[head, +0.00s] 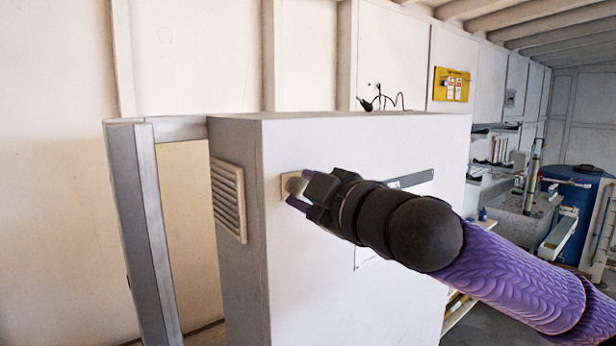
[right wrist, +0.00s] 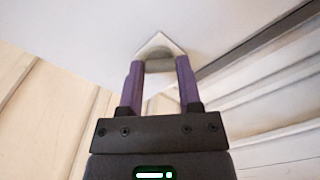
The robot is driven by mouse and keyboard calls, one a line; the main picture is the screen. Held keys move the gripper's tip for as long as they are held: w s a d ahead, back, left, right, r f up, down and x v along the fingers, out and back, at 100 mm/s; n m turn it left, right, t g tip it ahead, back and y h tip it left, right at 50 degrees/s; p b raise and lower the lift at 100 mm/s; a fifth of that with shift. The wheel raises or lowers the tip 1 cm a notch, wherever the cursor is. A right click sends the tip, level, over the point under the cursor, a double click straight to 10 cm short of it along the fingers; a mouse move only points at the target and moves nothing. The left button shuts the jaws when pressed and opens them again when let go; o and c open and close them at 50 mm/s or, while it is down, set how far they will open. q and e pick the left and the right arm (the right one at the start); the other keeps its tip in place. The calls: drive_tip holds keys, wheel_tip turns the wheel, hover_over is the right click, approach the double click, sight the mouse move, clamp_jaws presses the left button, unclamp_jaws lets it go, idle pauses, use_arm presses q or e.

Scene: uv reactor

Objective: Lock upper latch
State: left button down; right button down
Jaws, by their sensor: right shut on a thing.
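The upper latch (head: 294,185) is a small beige plate with a round knob on the front of the white cabinet (head: 330,150), near its upper left edge. My right gripper (head: 298,189) reaches it from the right and is shut on the latch knob. In the right wrist view the two purple fingers (right wrist: 158,85) stand on either side of the grey-beige knob (right wrist: 159,63), with the pale latch plate (right wrist: 160,43) behind it. The fingers partly hide the latch in the head view. My left gripper is not in view.
A louvred vent (head: 228,198) is on the cabinet's left side, and a grey metal frame (head: 150,220) stands left of it. A dark cable (head: 380,100) shows above the cabinet top. A blue barrel (head: 575,200) and a sink area (head: 525,215) are at the far right.

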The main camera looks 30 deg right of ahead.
drive_tip(key=n+p, duration=0.2)
drive_tip(key=n, duration=0.2)
drive_tip(key=shift+r, duration=0.1)
drive_tip(key=shift+n+p, duration=0.95)
drive_tip(key=shift+n, duration=1.15)
drive_tip(key=shift+c, duration=1.4)
unclamp_jaws()
